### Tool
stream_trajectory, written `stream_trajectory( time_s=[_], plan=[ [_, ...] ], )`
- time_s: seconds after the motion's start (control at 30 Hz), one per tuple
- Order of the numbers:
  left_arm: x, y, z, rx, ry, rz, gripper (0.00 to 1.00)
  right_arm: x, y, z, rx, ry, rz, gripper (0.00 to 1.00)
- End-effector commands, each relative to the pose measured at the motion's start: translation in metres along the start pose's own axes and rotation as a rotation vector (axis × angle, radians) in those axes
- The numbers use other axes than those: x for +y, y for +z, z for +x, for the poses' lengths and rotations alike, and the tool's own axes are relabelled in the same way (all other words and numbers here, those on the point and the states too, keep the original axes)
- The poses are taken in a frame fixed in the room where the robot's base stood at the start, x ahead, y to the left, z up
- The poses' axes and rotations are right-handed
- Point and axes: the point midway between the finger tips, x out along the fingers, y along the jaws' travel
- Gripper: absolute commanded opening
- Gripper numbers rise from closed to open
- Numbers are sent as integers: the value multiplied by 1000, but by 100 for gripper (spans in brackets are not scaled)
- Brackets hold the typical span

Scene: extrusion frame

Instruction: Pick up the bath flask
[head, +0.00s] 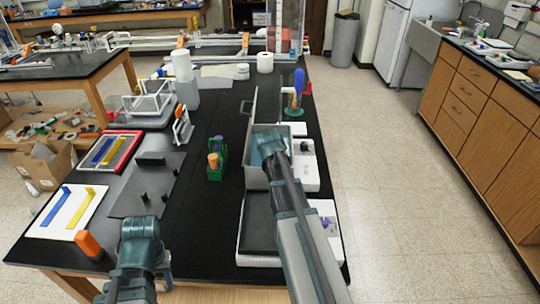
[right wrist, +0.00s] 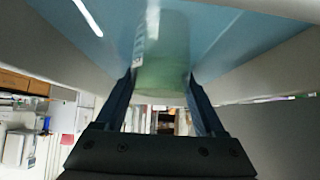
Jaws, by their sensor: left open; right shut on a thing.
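The bath flask (right wrist: 165,52) is a pale green, translucent vessel with white markings on its side. In the right wrist view it stands between the two dark fingers of my right gripper (right wrist: 163,82), which is shut on it. Light blue water or lining and pale walls surround it. In the head view my right arm reaches into the open grey metal bath (head: 256,176), and the arm hides the flask and the fingertips. My left gripper (head: 150,240) is open and empty over the near left part of the black bench; its fingertips are hardly visible.
A green rack with an orange-capped item (head: 215,165) is left of the bath. A black-topped white device (head: 258,225) is in front. A blue-handled tool (head: 298,85) stands behind. Bench between rack and bath is clear.

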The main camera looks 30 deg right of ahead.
Motion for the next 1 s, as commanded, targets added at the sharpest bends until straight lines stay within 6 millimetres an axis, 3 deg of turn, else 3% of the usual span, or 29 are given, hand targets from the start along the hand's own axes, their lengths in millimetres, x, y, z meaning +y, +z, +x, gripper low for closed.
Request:
stream_trajectory(
  time_s=[0.57, 1.0],
  plan=[
    [-1, 0, -7, 0, 0, 0, 45, 0, -5, -5, 0, 0, 0, 12],
    [-3, 2, -34, 0, 0, 0, 45, 0, -25, -23, 0, 0, 0, 12]
  ],
)
